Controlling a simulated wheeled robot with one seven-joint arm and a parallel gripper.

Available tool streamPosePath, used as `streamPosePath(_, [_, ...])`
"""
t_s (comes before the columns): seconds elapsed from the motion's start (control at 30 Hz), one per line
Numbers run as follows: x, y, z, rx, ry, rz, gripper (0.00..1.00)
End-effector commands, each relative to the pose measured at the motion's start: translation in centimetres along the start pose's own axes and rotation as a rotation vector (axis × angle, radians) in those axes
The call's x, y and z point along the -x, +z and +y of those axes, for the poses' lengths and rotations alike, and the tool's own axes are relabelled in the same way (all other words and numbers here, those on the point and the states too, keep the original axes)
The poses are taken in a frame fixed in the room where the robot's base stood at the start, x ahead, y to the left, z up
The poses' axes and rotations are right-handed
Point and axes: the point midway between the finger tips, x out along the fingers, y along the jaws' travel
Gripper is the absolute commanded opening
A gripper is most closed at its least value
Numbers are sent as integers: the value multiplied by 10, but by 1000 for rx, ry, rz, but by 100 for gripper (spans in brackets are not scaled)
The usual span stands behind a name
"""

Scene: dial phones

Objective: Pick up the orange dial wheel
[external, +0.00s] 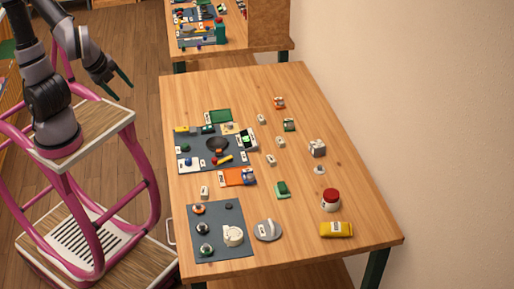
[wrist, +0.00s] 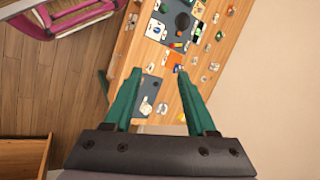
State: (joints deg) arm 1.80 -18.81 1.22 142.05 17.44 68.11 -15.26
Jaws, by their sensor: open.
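A small round orange piece with a dark and white centre, which looks like the orange dial wheel (external: 198,209), lies at the upper left of the front grey mat (external: 232,213) in the external view. I cannot make it out surely in the wrist view. My gripper (external: 123,79) is open and empty, held left of the table and well away from the piece. In the wrist view, the green fingers of my gripper (wrist: 158,73) are spread apart, with the table beyond them.
The wooden table (external: 349,205) holds many small parts. A grey dial (external: 267,230), a yellow box (external: 337,230), a red-lidded jar (external: 330,200) and an orange plate (external: 232,178) lie on it. A wall stands to the right.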

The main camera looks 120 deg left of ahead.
Motion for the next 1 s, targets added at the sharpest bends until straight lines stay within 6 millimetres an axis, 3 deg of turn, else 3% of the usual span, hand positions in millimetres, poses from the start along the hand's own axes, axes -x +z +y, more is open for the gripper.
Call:
streamPosePath(0.1, [-33, 2, -12, -102, -71, -202, 57])
streamPosePath(0.33, [-79, -6, -42, -316, -271, -510, 57])
streamPosePath(0.47, [-103, -21, -56, -455, -407, -637, 57])
streamPosePath(0.63, [-137, -54, -66, -665, -599, -742, 57])
streamPosePath(0.83, [-187, -105, -55, -937, -826, -759, 57])
streamPosePath(1.0, [-240, -147, -20, -1184, -994, -677, 57])
